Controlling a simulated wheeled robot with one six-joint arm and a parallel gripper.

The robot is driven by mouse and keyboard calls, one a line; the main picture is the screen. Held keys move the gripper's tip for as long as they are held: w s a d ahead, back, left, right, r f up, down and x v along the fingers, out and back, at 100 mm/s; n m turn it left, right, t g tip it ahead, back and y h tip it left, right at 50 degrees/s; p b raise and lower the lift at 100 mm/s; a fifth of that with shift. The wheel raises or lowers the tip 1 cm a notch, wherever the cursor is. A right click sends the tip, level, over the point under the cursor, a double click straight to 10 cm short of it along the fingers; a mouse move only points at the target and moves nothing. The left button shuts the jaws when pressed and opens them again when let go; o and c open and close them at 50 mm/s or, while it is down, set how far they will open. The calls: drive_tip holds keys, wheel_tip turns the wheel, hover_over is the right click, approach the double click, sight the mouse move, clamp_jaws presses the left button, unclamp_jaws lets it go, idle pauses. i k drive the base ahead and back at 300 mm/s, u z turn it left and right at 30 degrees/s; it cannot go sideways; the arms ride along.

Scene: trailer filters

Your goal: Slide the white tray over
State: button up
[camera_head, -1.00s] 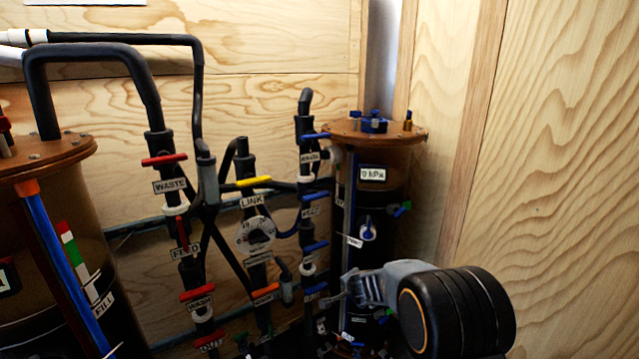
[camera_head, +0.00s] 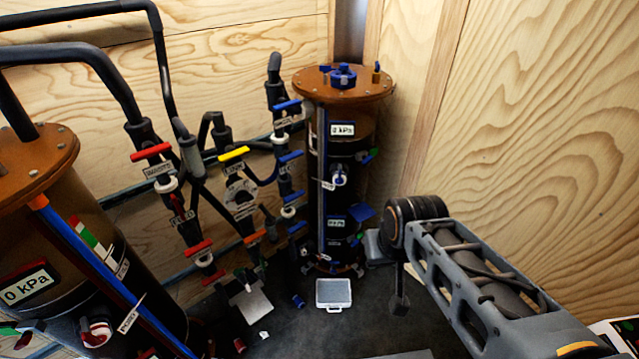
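A small white tray (camera_head: 333,293) with a handle-like loop on its near edge lies flat on the dark floor, in front of the right-hand cylinder. My arm reaches in from the lower right, to the right of the tray and higher than it. The end of my arm is largely hidden behind its own black joint. I see nothing touching the tray.
The right cylinder (camera_head: 345,125) with an orange-brown top stands behind the tray. A larger cylinder (camera_head: 70,230) stands at left. Valved pipes (camera_head: 240,200) run between them. A grey plate (camera_head: 253,304) and small loose parts lie left of the tray. Wooden walls close the back and right.

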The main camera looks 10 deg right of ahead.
sight(330, 294)
drive_tip(key=u, duration=0.05)
drive_tip(key=k, duration=0.65)
drive_tip(key=u, duration=0.6)
drive_tip(key=i, duration=1.35)
drive_tip(key=z, duration=0.5)
drive_tip(key=i, duration=0.4)
drive_tip(key=z, duration=0.45)
